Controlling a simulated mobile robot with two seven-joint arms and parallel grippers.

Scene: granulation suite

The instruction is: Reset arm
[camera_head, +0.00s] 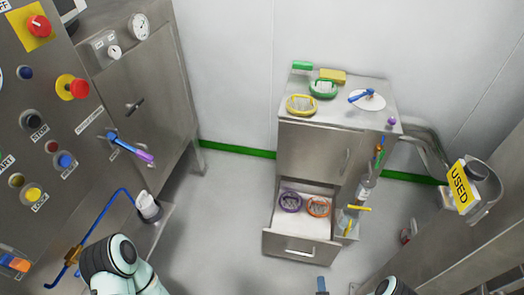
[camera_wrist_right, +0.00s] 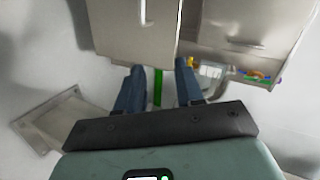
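My right gripper (camera_wrist_right: 160,78) shows in the right wrist view with its two blue fingers apart and nothing between them. In the head view only a small blue tip of it (camera_head: 321,285) shows at the bottom edge. Part of my left arm is at the lower left of the head view, but its gripper is not visible. The task line names no object.
A steel cabinet (camera_head: 312,150) stands against the wall, its lower drawer (camera_head: 300,246) open with purple (camera_head: 290,202) and orange (camera_head: 318,207) ring-shaped items inside. A control panel (camera_head: 50,120) is at left; a yellow USED sign (camera_head: 460,187) at right. Floor between is clear.

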